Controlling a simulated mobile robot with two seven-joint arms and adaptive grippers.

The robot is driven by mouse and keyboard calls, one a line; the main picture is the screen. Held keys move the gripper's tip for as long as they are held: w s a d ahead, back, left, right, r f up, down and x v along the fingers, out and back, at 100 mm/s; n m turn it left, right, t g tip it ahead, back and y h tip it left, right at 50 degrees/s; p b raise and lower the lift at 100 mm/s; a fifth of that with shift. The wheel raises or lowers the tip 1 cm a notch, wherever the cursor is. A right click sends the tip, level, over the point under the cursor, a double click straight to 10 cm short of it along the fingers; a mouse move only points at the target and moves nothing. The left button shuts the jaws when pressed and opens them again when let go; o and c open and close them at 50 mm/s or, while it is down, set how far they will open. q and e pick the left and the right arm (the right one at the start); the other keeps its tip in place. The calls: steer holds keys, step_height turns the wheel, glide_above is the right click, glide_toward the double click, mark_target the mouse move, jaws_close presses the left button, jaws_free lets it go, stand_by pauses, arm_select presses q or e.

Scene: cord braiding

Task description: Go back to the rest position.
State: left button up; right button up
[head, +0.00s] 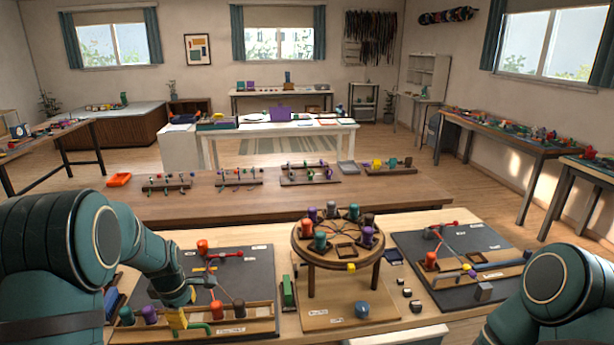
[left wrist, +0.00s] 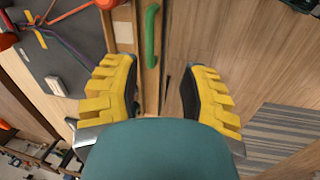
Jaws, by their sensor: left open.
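My left gripper (head: 180,312) has yellow fingers and hangs at the front edge of the left board (head: 246,262), beside a wooden rack (head: 262,322). In the left wrist view the left gripper (left wrist: 158,88) is open, with nothing between its fingers. A green curved piece (left wrist: 152,38) lies along the rack ahead of the fingers, apart from them. The rack holds a purple bobbin (head: 150,314) and an orange bobbin (head: 217,310). Only part of my right arm (head: 560,290) shows at the lower right; its gripper is out of the picture.
A round wooden stand (head: 338,253) with several bobbins stands mid-table. The right board (head: 465,258) carries cords and a rack. A blue knob-like object (head: 362,310) and small dark blocks (head: 415,306) lie near the front. A long brown table (head: 225,207) is behind.

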arm_select(q)
steer(key=s+d+f+m+h, duration=0.2)
steer(key=s+d+f+m, duration=0.8)
steer(key=d+f, duration=0.45)
steer(key=s+d+f+m+h, duration=0.2)
steer(key=s+d+m, duration=0.5)
steer(key=s+d, duration=0.3)
steer(key=shift+s+d+m, duration=0.3)
steer(key=shift+d, duration=0.05)
